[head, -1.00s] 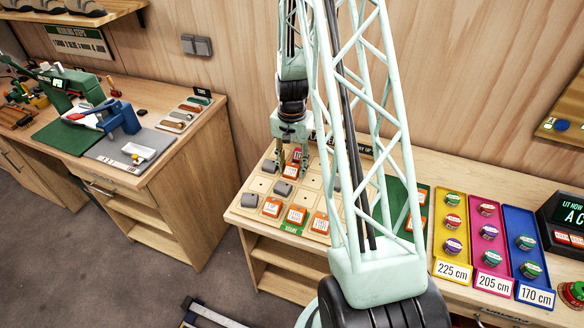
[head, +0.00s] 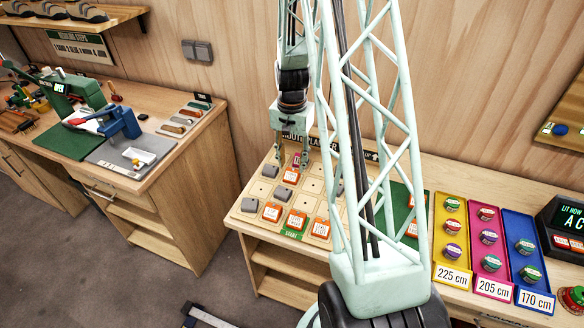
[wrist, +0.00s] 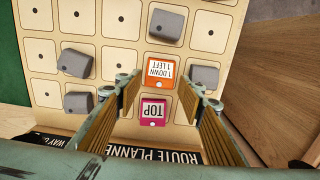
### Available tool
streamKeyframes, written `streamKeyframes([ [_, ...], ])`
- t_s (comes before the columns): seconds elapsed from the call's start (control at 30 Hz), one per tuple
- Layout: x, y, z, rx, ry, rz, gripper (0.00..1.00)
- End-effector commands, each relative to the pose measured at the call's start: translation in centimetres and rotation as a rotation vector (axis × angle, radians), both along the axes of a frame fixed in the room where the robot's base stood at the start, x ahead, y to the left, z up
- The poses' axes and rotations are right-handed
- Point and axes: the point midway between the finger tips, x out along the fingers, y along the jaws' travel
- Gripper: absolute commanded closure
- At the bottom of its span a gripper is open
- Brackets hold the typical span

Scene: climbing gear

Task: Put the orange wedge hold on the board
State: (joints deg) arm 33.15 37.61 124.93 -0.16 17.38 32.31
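The route planner board (head: 234,215) lies on the bench, marked out in squares with pegs. An orange hold (head: 291,176) with a white label sits on one of its upper squares; in the wrist view this orange hold (wrist: 161,68) reads "1 DOWN 1 LEFT". A magenta TOP hold (wrist: 153,111) is on the square beside it. My gripper (head: 291,163) is above the board; in the wrist view my gripper (wrist: 162,92) is open, its fingers apart on either side of the TOP hold, holding nothing. I cannot tell how high the fingertips are.
Yellow (head: 437,249), magenta and blue trays stand farther right.

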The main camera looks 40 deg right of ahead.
Motion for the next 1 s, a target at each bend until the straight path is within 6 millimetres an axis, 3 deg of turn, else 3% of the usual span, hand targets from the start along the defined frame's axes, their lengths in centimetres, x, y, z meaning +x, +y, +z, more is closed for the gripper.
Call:
streamKeyframes([
  [0.5,0.0,0.0,5.5,-0.001,-0.002,0.000,0.64],
  [1.0,0.0,0.0,7.2,0.000,0.000,0.000,0.64],
])
